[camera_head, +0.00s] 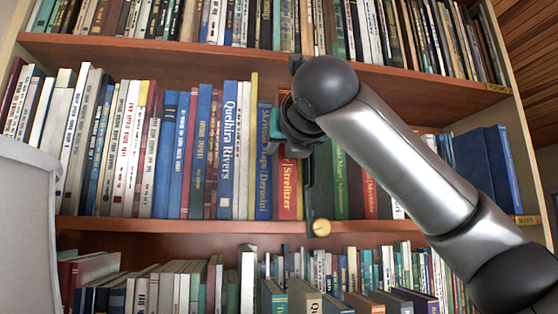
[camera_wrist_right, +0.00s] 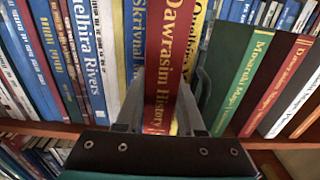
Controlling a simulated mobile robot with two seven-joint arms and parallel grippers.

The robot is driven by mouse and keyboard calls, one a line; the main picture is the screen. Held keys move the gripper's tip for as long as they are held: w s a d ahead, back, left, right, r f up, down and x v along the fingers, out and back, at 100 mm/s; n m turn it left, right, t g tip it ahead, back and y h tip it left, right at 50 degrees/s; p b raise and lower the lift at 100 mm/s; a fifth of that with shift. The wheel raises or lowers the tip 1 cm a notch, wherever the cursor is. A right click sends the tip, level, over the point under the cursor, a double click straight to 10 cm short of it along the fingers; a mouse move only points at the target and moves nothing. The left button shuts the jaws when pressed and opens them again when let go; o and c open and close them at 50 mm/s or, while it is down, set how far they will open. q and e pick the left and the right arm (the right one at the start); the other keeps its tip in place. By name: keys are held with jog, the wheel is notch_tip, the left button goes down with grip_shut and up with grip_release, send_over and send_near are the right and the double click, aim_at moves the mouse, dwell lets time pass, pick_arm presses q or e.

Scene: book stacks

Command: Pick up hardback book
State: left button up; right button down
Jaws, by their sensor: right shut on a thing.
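A red hardback book with yellow spine lettering (camera_wrist_right: 165,55) stands upright in the middle of the right wrist view. My right gripper (camera_wrist_right: 162,108) is shut on it, with one finger on each side of the spine. In the head view my right gripper (camera_head: 293,140) is at the middle shelf row, and my arm and wrist hide much of what is behind it. A red book spine (camera_head: 288,185) shows below the wrist there. I cannot tell whether the held book is clear of its neighbours. My left gripper is not in view.
Blue (camera_wrist_right: 128,50) and green (camera_wrist_right: 240,75) books stand close on either side. The wooden middle shelf (camera_head: 180,224) and upper shelf (camera_head: 180,50) bound the row. A pale grey rounded thing (camera_head: 28,235) stands at the left. Books fill the lower row.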

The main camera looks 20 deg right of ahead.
jog(key=shift+s+r, duration=0.15)
jog(key=shift+r, duration=0.15)
